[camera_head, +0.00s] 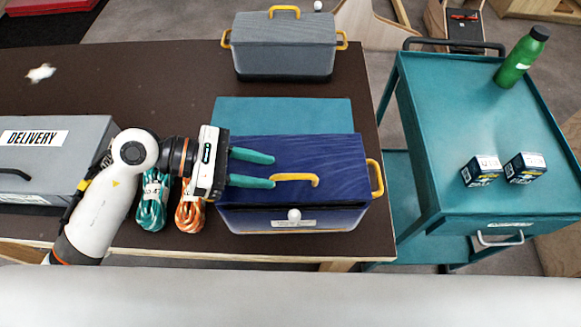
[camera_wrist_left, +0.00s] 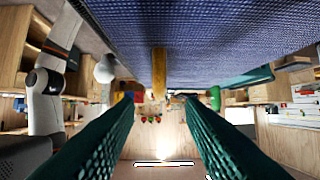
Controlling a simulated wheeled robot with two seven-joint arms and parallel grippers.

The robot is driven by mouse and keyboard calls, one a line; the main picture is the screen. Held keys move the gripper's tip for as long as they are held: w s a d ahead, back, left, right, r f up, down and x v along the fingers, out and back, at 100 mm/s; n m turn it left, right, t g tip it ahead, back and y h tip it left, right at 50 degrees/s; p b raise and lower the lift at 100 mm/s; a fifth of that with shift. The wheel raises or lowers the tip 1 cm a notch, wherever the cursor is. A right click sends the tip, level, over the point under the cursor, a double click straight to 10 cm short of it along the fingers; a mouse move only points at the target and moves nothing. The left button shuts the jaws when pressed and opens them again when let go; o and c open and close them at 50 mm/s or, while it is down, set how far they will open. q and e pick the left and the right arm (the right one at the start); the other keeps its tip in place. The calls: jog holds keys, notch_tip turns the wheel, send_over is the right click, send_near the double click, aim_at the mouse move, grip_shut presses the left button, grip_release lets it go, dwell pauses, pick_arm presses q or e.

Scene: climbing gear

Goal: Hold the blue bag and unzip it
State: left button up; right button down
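The blue bag (camera_head: 340,155) stands on the brown table, with a yellow handle (camera_head: 297,178) on top and a yellow side loop (camera_head: 376,178). A white ball-shaped pull (camera_head: 294,214) sits at the middle of its dark front seam. My left gripper (camera_head: 273,170) is over the bag's left part with its teal fingers apart and empty, pointing right towards the top handle. In the left wrist view, the blue cloth (camera_wrist_left: 215,35) fills the top, the yellow handle (camera_wrist_left: 159,72) lies between the lines of the fingers, and the white ball (camera_wrist_left: 105,68) is to the left. My right gripper is not visible.
Teal and orange rope coils (camera_head: 190,208) lie left of the bag. A grey DELIVERY box (camera_head: 75,160) is farther left. A grey bag (camera_head: 285,45) stands behind a teal mat (camera_head: 283,112). A teal cart (camera_head: 470,120) with a green bottle (camera_head: 522,58) and two small boxes stands right.

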aim_at(290, 175)
pick_arm(q)
jog(key=p+x, duration=0.1)
jog(key=x, duration=0.4)
jog(key=shift+d, duration=0.35)
jog(key=shift+d+f, duration=0.35)
jog(key=shift+d, duration=0.15)
